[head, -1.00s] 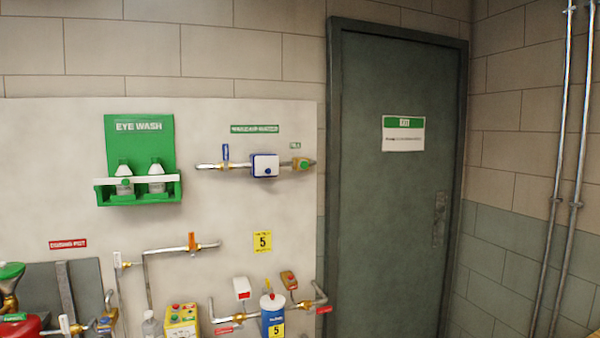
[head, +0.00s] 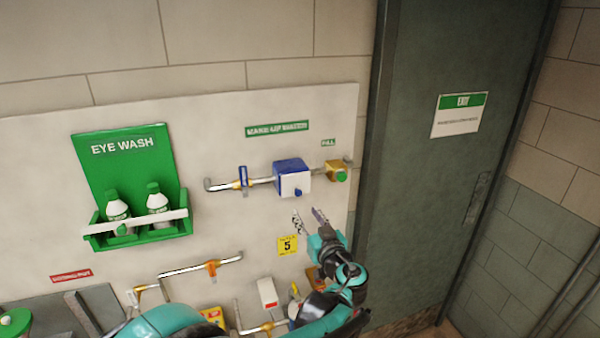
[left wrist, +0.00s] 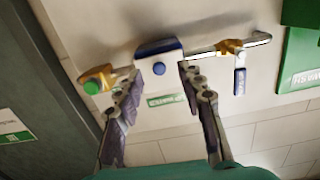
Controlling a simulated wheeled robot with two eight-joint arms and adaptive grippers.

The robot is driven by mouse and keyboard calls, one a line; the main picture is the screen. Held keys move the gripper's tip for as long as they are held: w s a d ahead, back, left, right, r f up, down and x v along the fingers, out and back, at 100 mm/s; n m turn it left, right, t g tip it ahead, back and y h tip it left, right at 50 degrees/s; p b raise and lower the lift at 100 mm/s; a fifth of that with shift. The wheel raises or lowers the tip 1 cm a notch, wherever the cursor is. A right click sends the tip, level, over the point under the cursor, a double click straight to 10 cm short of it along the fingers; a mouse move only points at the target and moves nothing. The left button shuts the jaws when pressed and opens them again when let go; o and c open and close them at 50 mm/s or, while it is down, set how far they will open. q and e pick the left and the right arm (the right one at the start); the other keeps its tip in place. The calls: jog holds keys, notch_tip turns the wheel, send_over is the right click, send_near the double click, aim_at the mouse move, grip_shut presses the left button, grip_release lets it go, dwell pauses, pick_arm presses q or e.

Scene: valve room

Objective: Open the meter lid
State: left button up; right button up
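The meter (head: 292,178) is a blue and white box on a horizontal pipe on the wall panel. Its white front lid looks shut, with a blue knob (head: 298,192) low on it. My left gripper (head: 309,215) is below the meter, its two fingers apart and pointing up, with nothing between them. In the left wrist view the meter (left wrist: 158,48) appears upside down beyond the tips of the open left gripper (left wrist: 160,72). The exact gap to the lid is hard to tell. My right gripper is in neither view.
A brass fitting with a green cap (head: 340,174) sits right of the meter, and a blue-handled valve (head: 243,178) sits left. A green eye wash shelf (head: 138,236) with bottles is further left. The dark door (head: 425,200) stands to the right.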

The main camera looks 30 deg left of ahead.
aim_at(299, 193)
pick_arm(q)
jog(key=w+a, duration=0.2)
jog(key=w+a+r+p, duration=0.1)
jog(key=w+a, duration=0.2)
jog(key=shift+w+a+r, duration=0.35)
jog(key=shift+r, duration=0.05)
grip_shut()
